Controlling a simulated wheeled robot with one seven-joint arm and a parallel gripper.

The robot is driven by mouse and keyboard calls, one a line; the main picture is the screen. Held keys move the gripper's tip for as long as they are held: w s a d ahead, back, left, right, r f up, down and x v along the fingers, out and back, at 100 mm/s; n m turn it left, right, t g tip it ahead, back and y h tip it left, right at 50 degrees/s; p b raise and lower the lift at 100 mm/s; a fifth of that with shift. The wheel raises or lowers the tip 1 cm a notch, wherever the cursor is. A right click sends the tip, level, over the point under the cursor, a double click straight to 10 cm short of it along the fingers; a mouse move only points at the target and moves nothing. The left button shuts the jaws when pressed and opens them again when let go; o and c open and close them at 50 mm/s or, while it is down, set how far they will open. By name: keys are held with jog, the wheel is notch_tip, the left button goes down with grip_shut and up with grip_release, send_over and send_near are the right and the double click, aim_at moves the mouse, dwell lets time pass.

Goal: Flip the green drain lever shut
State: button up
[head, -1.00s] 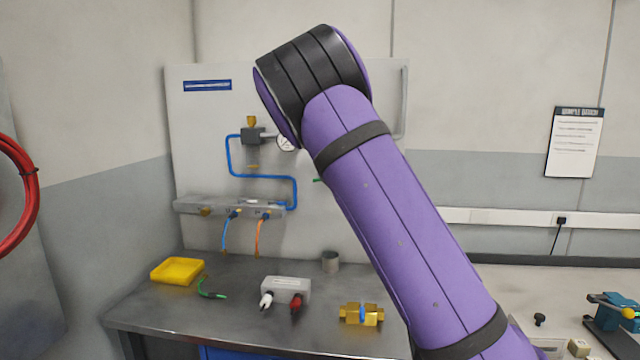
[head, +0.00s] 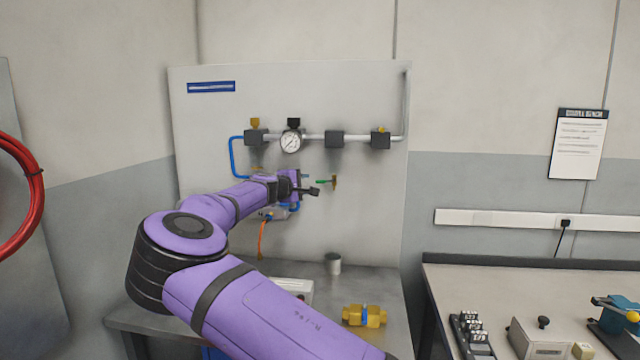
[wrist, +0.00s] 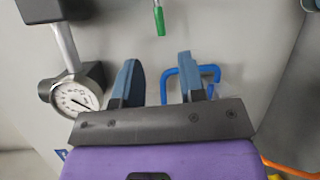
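The green drain lever (head: 322,181) sticks out level to the left from a small brass valve (head: 334,182) low on the pale wall panel. In the wrist view the green lever (wrist: 159,21) is at the top centre, beyond the fingers. My gripper (head: 312,184) is just left of the lever in the head view. In the wrist view my gripper (wrist: 158,60) has its two blue-grey fingers apart with nothing between them. A gap shows between the fingertips and the lever there.
A pressure gauge (head: 291,142) and grey pipe fittings (head: 334,139) run across the panel above my gripper. The gauge (wrist: 75,98) is left of the fingers in the wrist view.

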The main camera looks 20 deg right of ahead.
aim_at(319, 182)
jog(key=x, duration=1)
grip_shut()
